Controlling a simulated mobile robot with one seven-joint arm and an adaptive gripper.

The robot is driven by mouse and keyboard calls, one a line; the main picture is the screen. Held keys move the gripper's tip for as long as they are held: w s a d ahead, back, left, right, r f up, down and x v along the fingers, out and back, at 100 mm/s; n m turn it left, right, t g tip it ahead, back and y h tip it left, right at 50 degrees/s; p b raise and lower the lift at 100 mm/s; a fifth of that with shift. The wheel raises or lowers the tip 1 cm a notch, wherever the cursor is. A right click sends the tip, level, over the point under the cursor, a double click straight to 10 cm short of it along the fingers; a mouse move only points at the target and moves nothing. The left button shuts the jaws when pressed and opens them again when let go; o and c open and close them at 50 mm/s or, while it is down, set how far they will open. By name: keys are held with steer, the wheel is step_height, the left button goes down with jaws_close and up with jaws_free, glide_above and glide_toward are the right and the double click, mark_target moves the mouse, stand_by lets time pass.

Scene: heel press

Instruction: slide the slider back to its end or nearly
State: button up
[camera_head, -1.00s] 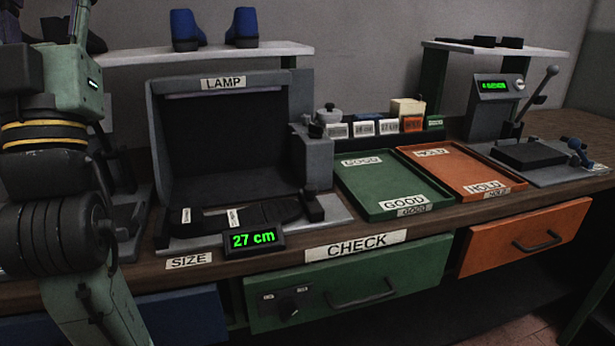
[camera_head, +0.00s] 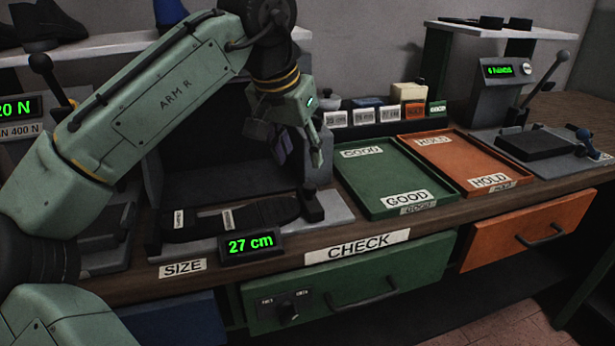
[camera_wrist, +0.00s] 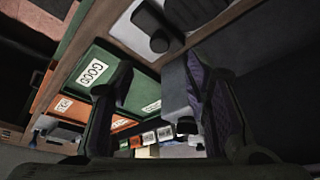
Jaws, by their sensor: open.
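The slider (camera_head: 312,207) is a dark block with an upright post on the SIZE gauge plate (camera_head: 338,222). It stands at the right end of a black sole (camera_head: 255,213); I cannot tell whether they touch. The gauge display (camera_head: 249,244) reads 27 cm. My gripper (camera_head: 298,150) is open and empty, pointing down above the right part of the gauge, higher than the slider. In the wrist view, the dark slider (camera_wrist: 155,32) shows at the top, beyond my two spread fingers (camera_wrist: 165,105).
The dark lamp hood (camera_head: 165,180) stands behind the gauge, close to my gripper. The green GOOD tray (camera_head: 375,208) and orange HOLD tray (camera_head: 470,187) lie to the right. A lever press (camera_head: 500,105) stands far right.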

mark_target(310, 185)
steer(key=p+x, duration=0.1)
steer(key=x, duration=0.7)
steer(key=shift+w+d+f, duration=0.1)
steer(key=shift+w+f, duration=0.1)
steer(key=shift+f, duration=0.15)
steer(key=shift+c, duration=0.4)
jaws_close()
steer(key=shift+d, duration=0.1)
